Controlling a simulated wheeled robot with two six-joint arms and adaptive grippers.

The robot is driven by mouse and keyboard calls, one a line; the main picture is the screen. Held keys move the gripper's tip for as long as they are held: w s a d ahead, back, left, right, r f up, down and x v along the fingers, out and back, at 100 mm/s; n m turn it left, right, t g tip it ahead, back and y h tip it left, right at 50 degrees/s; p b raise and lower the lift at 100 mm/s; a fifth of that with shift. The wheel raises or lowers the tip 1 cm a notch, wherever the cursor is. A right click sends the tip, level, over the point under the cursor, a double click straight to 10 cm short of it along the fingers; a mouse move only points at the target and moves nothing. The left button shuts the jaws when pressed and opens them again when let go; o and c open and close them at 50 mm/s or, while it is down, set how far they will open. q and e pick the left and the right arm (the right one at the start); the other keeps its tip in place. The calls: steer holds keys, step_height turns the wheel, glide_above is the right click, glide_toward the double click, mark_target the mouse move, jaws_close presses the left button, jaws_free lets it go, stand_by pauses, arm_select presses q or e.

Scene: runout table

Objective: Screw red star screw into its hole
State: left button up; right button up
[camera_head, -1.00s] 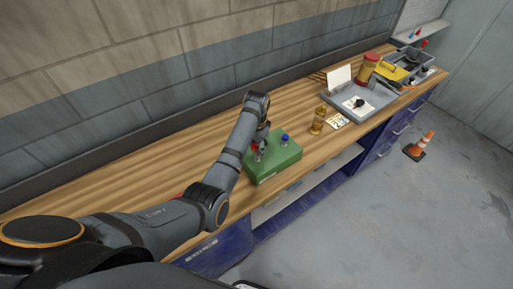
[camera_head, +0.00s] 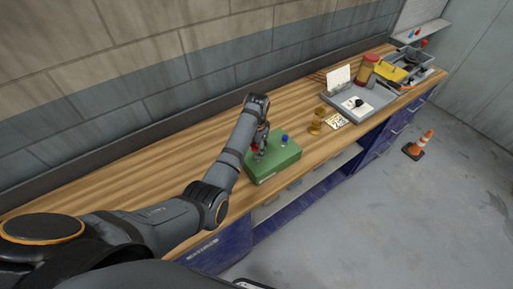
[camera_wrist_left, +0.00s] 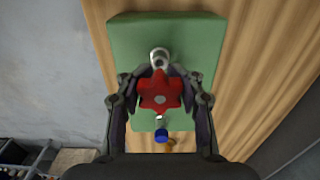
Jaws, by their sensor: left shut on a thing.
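The red star screw (camera_wrist_left: 160,92) shows in the left wrist view between the two fingers of my left gripper (camera_wrist_left: 158,100), which is shut on it. The gripper (camera_head: 259,150) is over the left part of the green block (camera_head: 280,167) in the head view. The green block (camera_wrist_left: 195,40) lies below the screw in the wrist view. A silvery round fitting (camera_wrist_left: 159,57) stands on the block beside the star. The star hides whatever is under it, so I cannot tell how deep the screw sits. My right gripper is not in view.
A blue knob (camera_head: 284,139) stands on the block; it also shows in the wrist view (camera_wrist_left: 161,135). A grey tray (camera_head: 375,103) is farther along the wooden bench (camera_head: 130,190).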

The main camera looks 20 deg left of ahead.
arm_select(q)
steer(key=shift+f+b, duration=0.45)
steer(key=shift+f, duration=0.85)
stand_by(0.4)
steer(key=o, duration=1.3)
steer(key=shift+o, duration=0.2)
step_height(320, 180, up, 12)
steer(key=shift+r, duration=0.1)
steer(key=shift+c, duration=0.3)
